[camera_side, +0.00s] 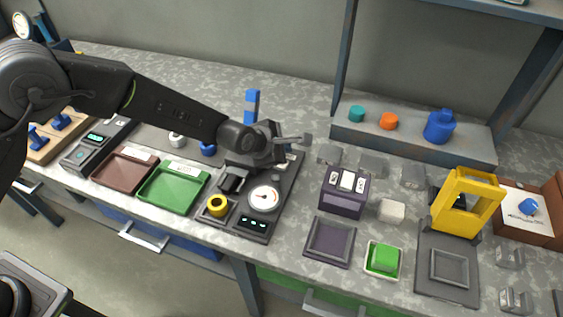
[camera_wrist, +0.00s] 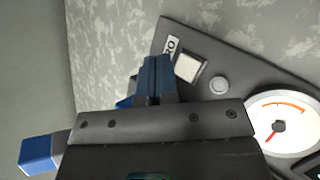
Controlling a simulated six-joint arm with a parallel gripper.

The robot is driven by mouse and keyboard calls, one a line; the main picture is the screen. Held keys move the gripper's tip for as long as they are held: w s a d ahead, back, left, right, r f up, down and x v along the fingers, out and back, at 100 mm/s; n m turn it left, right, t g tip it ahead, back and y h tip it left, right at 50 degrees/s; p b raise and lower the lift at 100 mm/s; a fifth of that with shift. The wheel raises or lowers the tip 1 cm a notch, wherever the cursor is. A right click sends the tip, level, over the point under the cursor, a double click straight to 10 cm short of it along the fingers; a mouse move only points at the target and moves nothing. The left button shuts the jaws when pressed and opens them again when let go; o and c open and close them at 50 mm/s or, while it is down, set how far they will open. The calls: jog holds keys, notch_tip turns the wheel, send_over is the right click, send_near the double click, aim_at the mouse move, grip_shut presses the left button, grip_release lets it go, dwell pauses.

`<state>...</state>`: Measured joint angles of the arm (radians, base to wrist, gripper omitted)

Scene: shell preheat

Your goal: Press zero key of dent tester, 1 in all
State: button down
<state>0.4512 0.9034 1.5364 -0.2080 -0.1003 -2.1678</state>
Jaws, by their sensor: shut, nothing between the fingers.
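The dent tester (camera_side: 243,232) is a dark panel near the bench's front edge, with a round white dial (camera_side: 264,198), also large at the right of the wrist view (camera_wrist: 283,122). The zero key (camera_wrist: 187,66) is a pale square right beside the fingertips in that view. I cannot tell whether the fingertips touch anything. In the side view my arm hides the key.
A yellow ring (camera_side: 217,205) sits at the tester's front left. A round grey button (camera_wrist: 219,86) lies beside the key. A green tray (camera_side: 172,190) is to the left, a purple device (camera_side: 344,205) to the right. A blue upright block (camera_side: 252,105) stands behind my gripper.

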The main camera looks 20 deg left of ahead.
jog(key=shift+f, duration=1)
jog(key=shift+f, duration=0.15)
dwell(1.3)
jog(key=shift+f, duration=0.25)
jog(key=shift+f, duration=0.45)
dwell(0.6)
jog(key=shift+r, duration=0.85)
jog(key=shift+r, duration=2.5)
jog(key=shift+r, duration=0.1)
